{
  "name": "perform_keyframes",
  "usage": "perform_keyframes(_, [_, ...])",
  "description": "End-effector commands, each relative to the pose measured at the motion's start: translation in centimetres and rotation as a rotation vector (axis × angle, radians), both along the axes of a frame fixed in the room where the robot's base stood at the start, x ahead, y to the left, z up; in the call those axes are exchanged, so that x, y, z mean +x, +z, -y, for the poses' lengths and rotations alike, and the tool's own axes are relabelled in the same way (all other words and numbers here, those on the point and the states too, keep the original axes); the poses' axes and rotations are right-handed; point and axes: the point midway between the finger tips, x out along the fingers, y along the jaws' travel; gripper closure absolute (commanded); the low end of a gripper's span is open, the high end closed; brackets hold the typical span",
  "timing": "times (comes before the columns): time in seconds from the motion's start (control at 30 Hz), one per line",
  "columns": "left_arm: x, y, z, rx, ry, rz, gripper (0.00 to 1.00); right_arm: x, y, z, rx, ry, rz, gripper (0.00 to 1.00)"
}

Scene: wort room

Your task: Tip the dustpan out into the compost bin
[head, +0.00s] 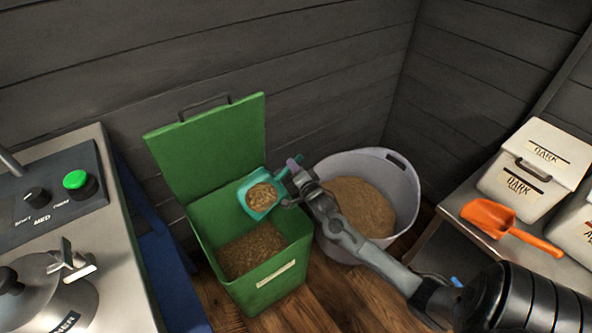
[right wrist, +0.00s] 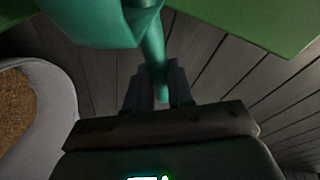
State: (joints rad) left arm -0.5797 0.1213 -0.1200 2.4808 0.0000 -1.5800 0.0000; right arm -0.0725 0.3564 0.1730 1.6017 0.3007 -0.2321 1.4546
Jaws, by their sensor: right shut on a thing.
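The teal dustpan (head: 254,211) holds a heap of tan grain. It hangs over the right side of the compost bin's opening, above the rim. My right gripper (head: 296,186) is shut on its handle; in the right wrist view the teal handle (right wrist: 154,60) runs down between the fingers (right wrist: 155,88). The green compost bin (head: 275,283) stands on the floor with its lid (head: 210,145) raised against the wall. Brown grain lies inside the bin. My left gripper is not in view.
A pale tub (head: 402,195) of grain stands right of the bin, under my right arm. A steel machine (head: 120,270) with a green button stands at left. A shelf at right holds an orange scoop (head: 490,215) and a white lidded box (head: 525,185).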

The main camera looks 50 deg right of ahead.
Motion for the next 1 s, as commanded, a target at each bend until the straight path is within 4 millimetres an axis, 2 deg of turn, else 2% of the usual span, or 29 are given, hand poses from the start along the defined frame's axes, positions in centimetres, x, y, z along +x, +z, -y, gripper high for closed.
perform_keyframes(0.27, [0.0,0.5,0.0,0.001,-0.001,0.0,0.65,0.2,2.0,-0.7,-0.086,0.002,-0.021,1.0])
perform_keyframes(1.0, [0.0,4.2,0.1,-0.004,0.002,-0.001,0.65,1.2,5.8,-4.1,-0.328,0.001,-0.09,1.0])
